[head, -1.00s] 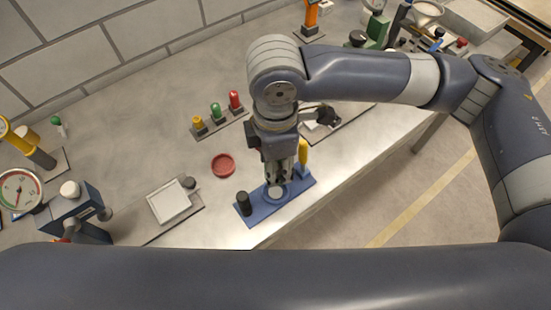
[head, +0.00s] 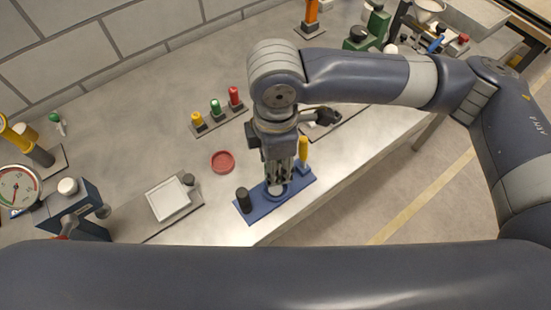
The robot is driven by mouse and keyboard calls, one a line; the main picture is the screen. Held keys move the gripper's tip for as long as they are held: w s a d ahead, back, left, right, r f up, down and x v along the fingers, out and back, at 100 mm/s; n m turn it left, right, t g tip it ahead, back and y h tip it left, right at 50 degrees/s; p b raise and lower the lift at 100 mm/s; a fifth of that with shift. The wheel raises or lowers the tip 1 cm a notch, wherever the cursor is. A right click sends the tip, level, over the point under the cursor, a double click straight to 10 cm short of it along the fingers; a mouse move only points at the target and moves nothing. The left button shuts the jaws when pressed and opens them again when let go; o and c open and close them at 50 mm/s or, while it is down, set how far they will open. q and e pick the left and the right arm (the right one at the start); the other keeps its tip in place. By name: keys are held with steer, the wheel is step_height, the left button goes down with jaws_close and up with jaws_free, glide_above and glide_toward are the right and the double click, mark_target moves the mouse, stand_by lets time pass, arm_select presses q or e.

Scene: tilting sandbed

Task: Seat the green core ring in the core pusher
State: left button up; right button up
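The blue base (head: 294,198), which looks like the core pusher, lies near the table's front edge. It bears a black post (head: 243,200) at left, a pale round seat (head: 276,190) in the middle and a yellow upright (head: 303,150) at right. My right gripper (head: 276,182) points down just above the seat and partly covers it. Its fingers look close together; whether they hold a ring is not visible. A green piece (head: 215,107) stands between a yellow and a red one in a rack; I cannot tell if it is a ring. My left gripper is out of view.
A red round dish (head: 222,161) lies left of the base. My own arm link blocks the bottom of the view. Table between rack and dish is clear.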

steer(key=shift+f+b, duration=1.6)
steer(key=shift+f, duration=2.25)
stand_by(1.4)
steer(key=o, duration=1.1)
step_height(320, 180, up, 12)
stand_by(0.4)
